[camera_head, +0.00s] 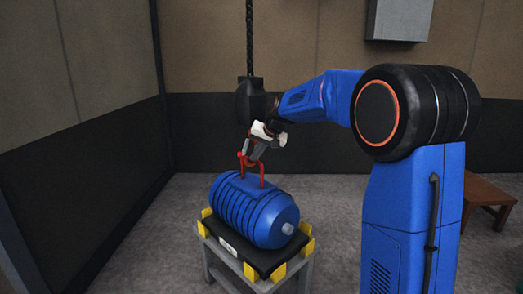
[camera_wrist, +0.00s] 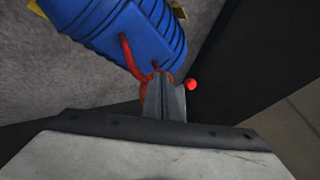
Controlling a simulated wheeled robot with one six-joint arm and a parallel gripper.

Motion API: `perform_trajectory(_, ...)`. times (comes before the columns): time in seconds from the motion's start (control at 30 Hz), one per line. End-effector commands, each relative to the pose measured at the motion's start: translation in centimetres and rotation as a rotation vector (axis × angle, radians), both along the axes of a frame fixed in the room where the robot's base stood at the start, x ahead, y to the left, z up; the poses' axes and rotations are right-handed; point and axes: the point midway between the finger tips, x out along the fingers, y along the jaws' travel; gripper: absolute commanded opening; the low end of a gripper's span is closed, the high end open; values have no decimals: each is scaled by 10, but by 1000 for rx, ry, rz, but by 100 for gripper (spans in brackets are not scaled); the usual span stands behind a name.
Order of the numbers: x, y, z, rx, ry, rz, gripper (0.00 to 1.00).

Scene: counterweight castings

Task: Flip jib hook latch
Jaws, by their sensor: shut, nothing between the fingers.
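A black hook block (camera_head: 252,100) hangs on a chain above a blue ribbed casting (camera_head: 250,208). The casting has a red lifting handle (camera_head: 262,172) on top; the handle also shows in the wrist view (camera_wrist: 129,55). My gripper (camera_head: 250,154) is just below the block and above the handle. In the wrist view my gripper (camera_wrist: 165,98) is shut with nothing between its fingers. An orange-brown part, probably the hook (camera_wrist: 150,78), is partly hidden behind the fingertips. A small red knob (camera_wrist: 190,84) shows right of the fingers. I cannot tell the latch's position.
The casting lies on a black pad with yellow corner blocks (camera_head: 250,271) on a grey stand (camera_head: 305,275). The chain (camera_head: 249,40) runs up from the block. Walls stand at the left and back. A brown wooden table (camera_head: 488,192) is at the right.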

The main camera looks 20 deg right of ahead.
Motion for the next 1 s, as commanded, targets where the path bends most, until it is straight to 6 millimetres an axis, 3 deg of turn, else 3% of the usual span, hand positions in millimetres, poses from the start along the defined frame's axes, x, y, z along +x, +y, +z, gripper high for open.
perform_trajectory(0.1,8,15,5,0,-4,3,0)
perform_trajectory(0.3,14,26,8,-1,-3,1,0)
perform_trajectory(1.0,14,29,10,44,21,1,0)
